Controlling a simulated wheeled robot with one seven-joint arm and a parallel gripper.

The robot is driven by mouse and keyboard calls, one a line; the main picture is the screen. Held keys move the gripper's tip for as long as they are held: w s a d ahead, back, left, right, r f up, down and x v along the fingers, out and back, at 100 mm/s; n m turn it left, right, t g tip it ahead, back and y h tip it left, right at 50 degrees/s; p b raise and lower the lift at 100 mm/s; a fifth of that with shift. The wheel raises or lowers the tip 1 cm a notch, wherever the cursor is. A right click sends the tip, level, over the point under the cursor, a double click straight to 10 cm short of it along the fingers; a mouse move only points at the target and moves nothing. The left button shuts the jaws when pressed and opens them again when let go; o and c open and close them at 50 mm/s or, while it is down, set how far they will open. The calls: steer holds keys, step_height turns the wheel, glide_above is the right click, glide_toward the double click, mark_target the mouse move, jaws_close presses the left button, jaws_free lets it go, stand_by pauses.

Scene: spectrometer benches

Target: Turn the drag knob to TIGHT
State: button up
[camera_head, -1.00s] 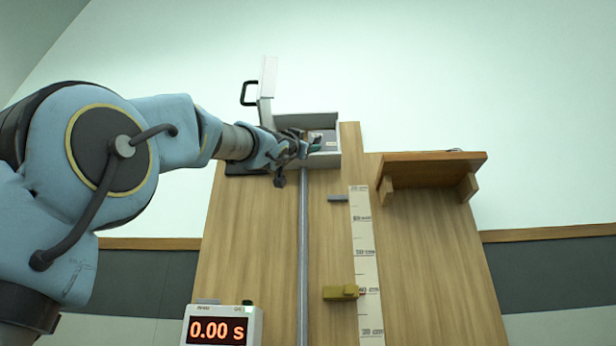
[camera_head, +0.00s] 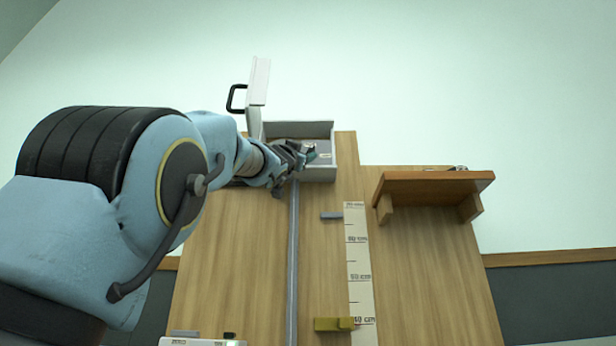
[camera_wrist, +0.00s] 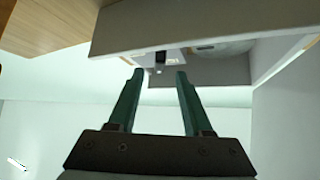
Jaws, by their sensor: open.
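An open grey box (camera_head: 335,158) sits at the top of the tall wooden board, with its white lid (camera_head: 257,95) swung up on the left. My gripper (camera_head: 313,155) is at the box's mouth, its fingers overlapping the interior in the head view. In the wrist view, the two green fingers (camera_wrist: 160,75) are apart with nothing between them. A small dark part (camera_wrist: 160,57) on a pale plate lies just beyond the fingertips inside the box; it may be the drag knob, but it is too small to tell. No TIGHT marking is readable.
The lid has a black handle (camera_head: 236,98). Below the box are a vertical grey rail (camera_head: 292,270), a scale strip (camera_head: 358,265), a grey peg (camera_head: 331,216) and a yellow block (camera_head: 333,324). A wooden shelf (camera_head: 432,187) juts out at right.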

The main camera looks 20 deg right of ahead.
mark_target(309, 152)
steer(key=shift+p+x, duration=1.7)
steer(key=shift+x, duration=0.4)
steer(key=shift+c, duration=0.3)
jaws_close()
